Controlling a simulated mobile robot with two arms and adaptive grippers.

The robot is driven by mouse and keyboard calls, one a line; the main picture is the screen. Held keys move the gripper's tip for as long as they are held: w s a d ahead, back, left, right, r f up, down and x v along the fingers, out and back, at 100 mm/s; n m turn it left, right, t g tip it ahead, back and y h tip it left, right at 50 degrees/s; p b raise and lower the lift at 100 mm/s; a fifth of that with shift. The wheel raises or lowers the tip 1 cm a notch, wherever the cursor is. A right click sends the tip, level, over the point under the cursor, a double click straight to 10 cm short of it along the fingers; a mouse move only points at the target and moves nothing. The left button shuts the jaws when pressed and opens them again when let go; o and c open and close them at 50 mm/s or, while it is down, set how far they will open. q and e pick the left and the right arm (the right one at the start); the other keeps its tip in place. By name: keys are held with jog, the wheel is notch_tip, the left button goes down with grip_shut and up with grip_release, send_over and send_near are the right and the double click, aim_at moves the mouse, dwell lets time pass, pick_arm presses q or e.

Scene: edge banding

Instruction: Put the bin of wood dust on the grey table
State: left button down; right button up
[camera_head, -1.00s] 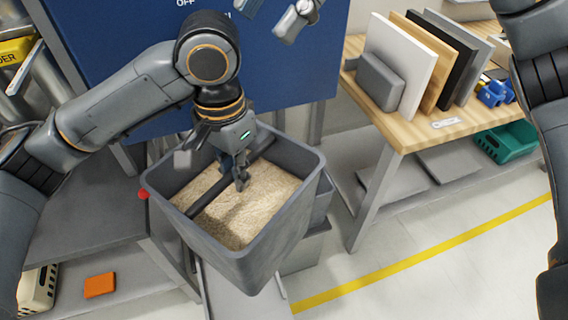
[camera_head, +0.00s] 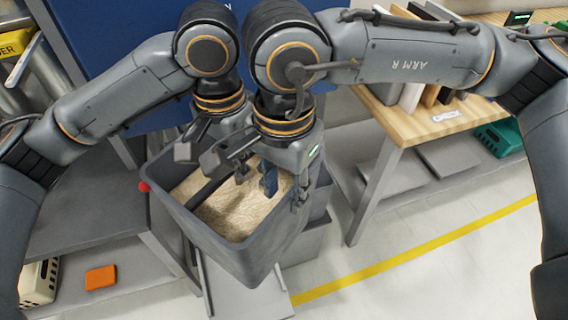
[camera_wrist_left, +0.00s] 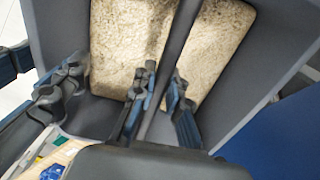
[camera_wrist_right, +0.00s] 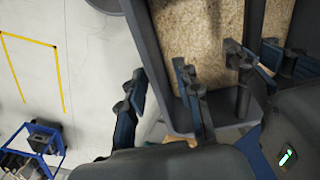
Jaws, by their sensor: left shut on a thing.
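The grey bin of wood dust (camera_head: 172,205) is in the middle of the head view, tilted, with a dark bar across its top. My left gripper (camera_head: 240,172) is inside the bin's opening, shut on this bar; the left wrist view shows the bar between its fingers (camera_wrist_left: 160,98). My right gripper (camera_head: 285,187) is at the bin's right wall. In the right wrist view its fingers (camera_wrist_right: 160,95) are apart, one on each side of the wall, with gaps visible. The grey table (camera_head: 90,215) is left of the bin, partly hidden by my left arm.
A wood-topped bench (camera_head: 415,125) with upright panels stands at the right. A red knob (camera_head: 144,187) is beside the bin's left wall. An orange block (camera_head: 100,278) lies on the lower left shelf. Open floor (camera_head: 430,280) with a yellow line is at the lower right.

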aim_at(283, 209)
pick_arm(q)
jog(key=shift+r, duration=0.15)
pick_arm(e)
jog(key=shift+f, duration=2.9)
jog(key=shift+d, duration=0.1)
grip_shut()
pick_arm(q)
jog(key=shift+d, duration=0.1)
jog(key=c, duration=1.7)
grip_release()
jog(key=shift+r, duration=0.1)
pick_arm(e)
jog(key=shift+r, duration=0.1)
pick_arm(q)
jog(key=o, duration=0.4)
